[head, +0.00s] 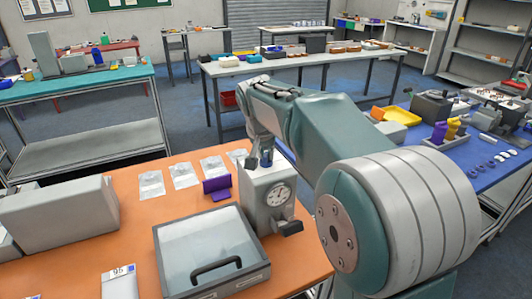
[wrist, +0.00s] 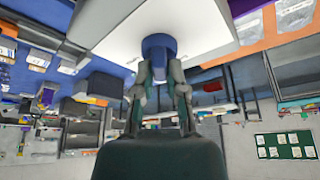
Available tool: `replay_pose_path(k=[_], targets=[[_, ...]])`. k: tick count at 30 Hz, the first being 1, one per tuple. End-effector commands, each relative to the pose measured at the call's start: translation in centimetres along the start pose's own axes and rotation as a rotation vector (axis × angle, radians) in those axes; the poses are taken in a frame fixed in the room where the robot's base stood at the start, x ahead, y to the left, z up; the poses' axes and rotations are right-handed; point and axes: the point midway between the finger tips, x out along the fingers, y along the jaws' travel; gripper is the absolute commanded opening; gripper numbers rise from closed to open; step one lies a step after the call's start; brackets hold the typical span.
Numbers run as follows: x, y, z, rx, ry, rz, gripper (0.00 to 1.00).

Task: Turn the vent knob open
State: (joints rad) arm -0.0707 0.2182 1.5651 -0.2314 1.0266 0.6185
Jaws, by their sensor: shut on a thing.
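The blue vent knob (head: 267,158) stands on top of a grey machine (head: 254,184) with a round dial on its front. My gripper (head: 262,148) reaches down from above and is shut on the knob. In the wrist view, the two fingers of my gripper (wrist: 160,82) close on both sides of the blue knob (wrist: 159,47), which sits against the pale machine top (wrist: 195,25). The fingers hide part of the knob, and I cannot tell its turned angle.
On the orange table (head: 150,215), a clear-lidded box (head: 185,250) with a black handle stands in front of the machine. A purple holder (head: 217,188) and flat packets (head: 185,176) lie behind it. A grey case (head: 60,218) is at left. A blue table (head: 470,182) is at right.

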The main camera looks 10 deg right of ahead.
Motion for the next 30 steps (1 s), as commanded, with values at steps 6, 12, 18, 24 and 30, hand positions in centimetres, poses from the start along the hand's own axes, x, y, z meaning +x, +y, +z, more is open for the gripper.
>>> replay_pose_path(k=[6, 12, 18, 24, 30], targets=[[0.15, -0.23, 0.14, 0.189, -0.005, 0.079, 0.0], [0.17, -0.29, 0.12, 0.364, -0.005, 0.152, 0.0], [0.2, -0.35, 0.09, 0.533, -0.005, 0.222, 0.0], [0.21, -0.41, 0.1, 0.676, -0.007, 0.281, 0.0], [0.19, -0.43, 0.06, 0.779, -0.006, 0.321, 0.0]])
